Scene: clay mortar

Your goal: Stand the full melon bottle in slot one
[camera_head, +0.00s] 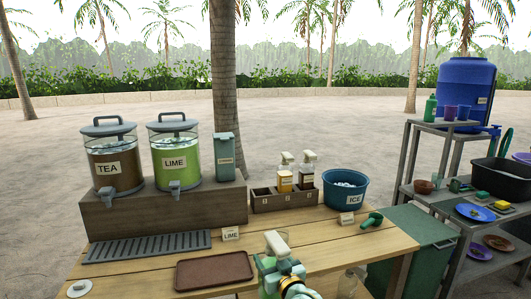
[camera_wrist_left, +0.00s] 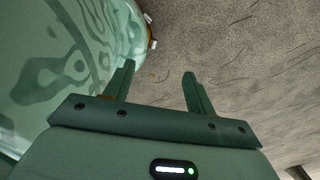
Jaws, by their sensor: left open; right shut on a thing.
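A dark rack (camera_head: 284,203) stands at the back of the wooden table. Its left slot looks empty, and two pump bottles, one amber (camera_head: 285,181) and one brownish (camera_head: 306,177), stand in the other slots. My right gripper (camera_head: 277,245) is at the table's front, shut on a pale green, see-through thing (camera_head: 266,275) that looks like a bottle. Its label and fill level cannot be read. My left gripper (camera_wrist_left: 158,80) is open and empty in the left wrist view, beside a large shiny pale green surface (camera_wrist_left: 60,60); the head view does not show it.
Tea (camera_head: 115,160) and lime (camera_head: 174,155) dispensers stand on a raised wooden block, left of a grey-green canister (camera_head: 225,157). A blue ice tub (camera_head: 345,188) is right of the rack. A brown tray (camera_head: 214,270) lies at the front. A green scoop (camera_head: 372,220) lies right.

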